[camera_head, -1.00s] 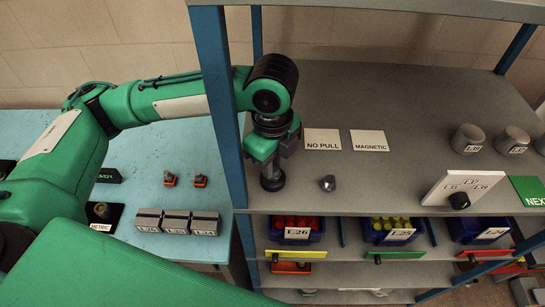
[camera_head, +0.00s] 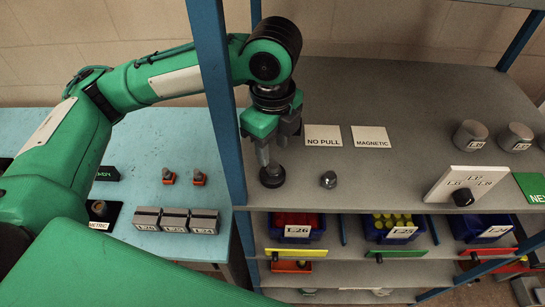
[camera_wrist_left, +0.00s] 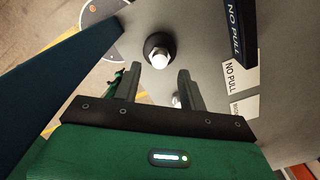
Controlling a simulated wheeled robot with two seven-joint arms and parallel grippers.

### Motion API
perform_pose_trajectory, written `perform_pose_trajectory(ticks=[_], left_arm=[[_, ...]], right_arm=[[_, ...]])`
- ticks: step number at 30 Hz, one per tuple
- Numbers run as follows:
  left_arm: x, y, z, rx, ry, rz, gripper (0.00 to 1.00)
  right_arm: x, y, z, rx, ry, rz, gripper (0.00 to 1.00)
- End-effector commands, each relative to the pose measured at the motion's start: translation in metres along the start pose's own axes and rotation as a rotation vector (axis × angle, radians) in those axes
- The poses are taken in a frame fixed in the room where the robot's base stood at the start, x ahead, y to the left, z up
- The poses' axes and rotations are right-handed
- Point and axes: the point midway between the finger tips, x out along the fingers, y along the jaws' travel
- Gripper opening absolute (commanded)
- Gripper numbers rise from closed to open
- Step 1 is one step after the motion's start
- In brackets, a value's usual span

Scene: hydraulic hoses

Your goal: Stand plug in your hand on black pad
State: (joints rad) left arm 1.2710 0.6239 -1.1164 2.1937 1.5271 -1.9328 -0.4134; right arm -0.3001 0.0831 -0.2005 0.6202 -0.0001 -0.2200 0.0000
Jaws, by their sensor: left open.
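The metal plug (camera_head: 271,168) stands on the round black pad (camera_head: 273,182) near the front left of the grey shelf. In the left wrist view, the plug's bright hex-shaped end (camera_wrist_left: 158,59) shows with the black pad (camera_wrist_left: 153,42) around its base. My left gripper (camera_head: 277,142) is just above the plug, pointing down. Its two fingers (camera_wrist_left: 159,78) are spread apart in the wrist view, with nothing between them and the plug beyond their tips. My right gripper is not in view.
A small metal fitting (camera_head: 328,180) lies right of the pad. Flat NO PULL (camera_head: 323,135) and MAGNETIC (camera_head: 371,137) signs lie behind it. A blue post (camera_head: 217,90) stands close left of my gripper. Grey cylinders (camera_head: 470,135) stand at right; the shelf's middle is clear.

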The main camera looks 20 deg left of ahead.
Motion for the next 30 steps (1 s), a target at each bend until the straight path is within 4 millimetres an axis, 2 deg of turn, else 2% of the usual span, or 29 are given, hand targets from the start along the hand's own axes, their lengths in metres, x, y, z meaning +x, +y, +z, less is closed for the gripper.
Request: perform_pose_trajectory(ticks=[3, 9, 25, 30], left_arm=[[-0.016, -0.001, 0.000, 0.000, 0.000, -0.003, 0.42], [-0.032, 0.000, 0.000, 0.000, 0.000, 0.000, 0.42], [-0.033, -0.001, 0.000, 0.000, 0.004, 0.000, 0.42], [-0.029, -0.015, -0.001, -0.011, 0.065, -0.027, 0.42]], right_arm=[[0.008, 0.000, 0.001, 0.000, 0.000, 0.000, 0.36], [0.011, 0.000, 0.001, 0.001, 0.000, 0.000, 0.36], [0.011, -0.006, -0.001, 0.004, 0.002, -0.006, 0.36], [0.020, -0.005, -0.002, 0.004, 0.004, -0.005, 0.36]])
